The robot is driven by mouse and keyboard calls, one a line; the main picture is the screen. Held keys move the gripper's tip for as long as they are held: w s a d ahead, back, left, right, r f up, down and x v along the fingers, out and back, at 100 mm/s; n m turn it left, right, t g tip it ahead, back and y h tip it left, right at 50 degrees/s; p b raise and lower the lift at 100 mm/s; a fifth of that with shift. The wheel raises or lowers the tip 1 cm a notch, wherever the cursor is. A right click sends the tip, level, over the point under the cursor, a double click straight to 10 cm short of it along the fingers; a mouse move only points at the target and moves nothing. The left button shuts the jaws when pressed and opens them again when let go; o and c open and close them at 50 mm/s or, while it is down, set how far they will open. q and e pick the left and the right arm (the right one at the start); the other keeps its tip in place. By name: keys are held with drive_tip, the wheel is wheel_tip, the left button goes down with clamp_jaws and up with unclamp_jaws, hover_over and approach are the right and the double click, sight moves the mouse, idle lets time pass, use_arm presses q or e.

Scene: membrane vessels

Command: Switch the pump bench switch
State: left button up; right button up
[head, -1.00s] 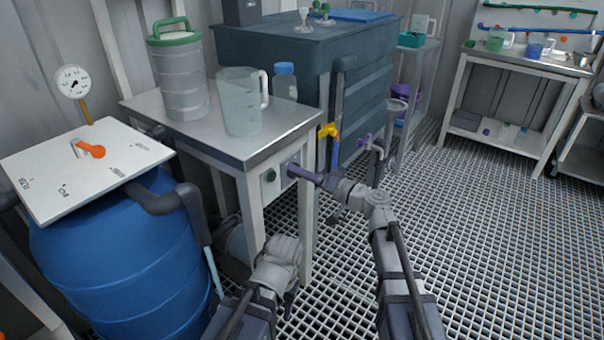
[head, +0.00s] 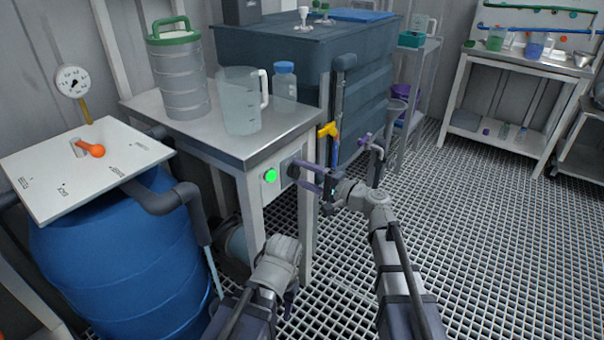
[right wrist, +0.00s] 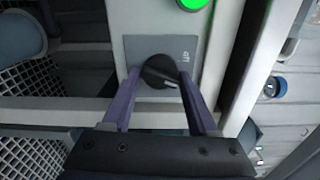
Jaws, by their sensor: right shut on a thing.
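The pump bench (head: 250,150) has a front panel with a round green lamp (head: 270,175), glowing bright. The lamp also shows at the top of the right wrist view (right wrist: 193,3). Beside it is a grey plate (right wrist: 135,47) with a dark round switch knob (right wrist: 160,68) and small lettering that looks like "off". A white mark on the knob points to the right in that view. My right gripper (head: 304,175) is at the panel, its two purple fingers shut on the knob from both sides. My left gripper (head: 289,292) hangs low before the bench; its fingers are mostly hidden.
A clear jug (head: 240,105), a blue-capped bottle (head: 284,85) and a green-lidded canister (head: 180,75) stand on the bench top. A blue barrel (head: 120,270) is at left. A yellow valve (head: 328,130) and a purple tap (head: 366,141) are close to my right gripper. The grated floor at right is clear.

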drive_tip(key=shift+m, duration=1)
drive_tip(key=o, duration=1.3)
drive_tip(key=shift+o, duration=0.2)
drive_tip(key=v, duration=0.8)
